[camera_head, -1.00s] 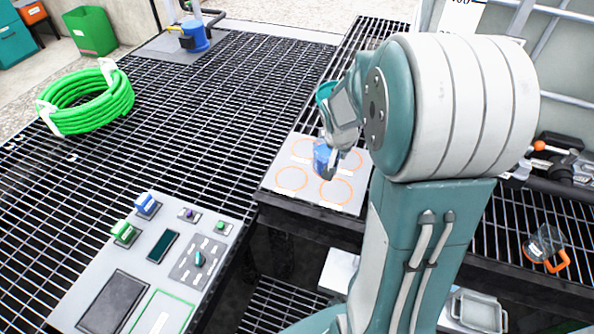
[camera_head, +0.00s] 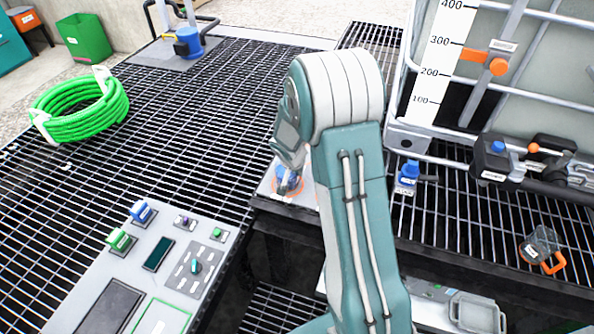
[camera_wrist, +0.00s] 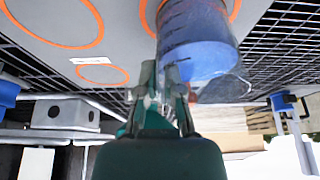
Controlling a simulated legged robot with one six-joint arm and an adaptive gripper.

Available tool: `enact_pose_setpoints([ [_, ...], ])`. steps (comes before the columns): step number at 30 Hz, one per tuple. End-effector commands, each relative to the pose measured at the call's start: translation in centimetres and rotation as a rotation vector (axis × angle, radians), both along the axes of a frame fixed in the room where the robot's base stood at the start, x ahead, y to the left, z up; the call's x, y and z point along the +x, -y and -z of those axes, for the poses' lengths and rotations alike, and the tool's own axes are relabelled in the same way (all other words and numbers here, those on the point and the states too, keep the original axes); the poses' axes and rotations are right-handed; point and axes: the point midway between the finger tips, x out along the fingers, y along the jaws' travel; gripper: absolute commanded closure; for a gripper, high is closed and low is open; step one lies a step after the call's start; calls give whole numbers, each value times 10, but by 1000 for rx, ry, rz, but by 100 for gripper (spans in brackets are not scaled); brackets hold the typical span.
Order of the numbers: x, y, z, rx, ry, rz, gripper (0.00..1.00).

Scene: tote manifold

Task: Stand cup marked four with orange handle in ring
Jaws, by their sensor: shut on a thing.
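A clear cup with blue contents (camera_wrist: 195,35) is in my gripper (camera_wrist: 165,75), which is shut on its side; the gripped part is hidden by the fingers. In the head view this cup (camera_head: 287,176) is at an orange ring (camera_head: 284,190) on the grey plate (camera_head: 266,184). I cannot tell whether it touches the plate. No mark shows on it. My arm hides most of the plate in the head view. Another clear cup (camera_head: 543,240) with an orange handle (camera_head: 555,263) stands apart on the right grating; its mark is too small to read. More orange rings (camera_wrist: 103,74) show in the wrist view.
A control panel (camera_head: 212,242) lies at front left. A green hose coil (camera_head: 80,108) lies on the left grating. Left grating is mostly clear.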

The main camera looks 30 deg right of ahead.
Motion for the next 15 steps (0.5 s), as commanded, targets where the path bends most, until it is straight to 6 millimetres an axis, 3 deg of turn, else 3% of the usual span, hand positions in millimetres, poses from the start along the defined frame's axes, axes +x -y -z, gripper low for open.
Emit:
enact_pose_setpoints([
  [9,0,0,2,0,1,0,100],
  [10,0,0,2,-1,1,0,82],
  [12,0,0,2,-1,1,0,56],
  [15,0,0,2,-1,1,0,56],
])
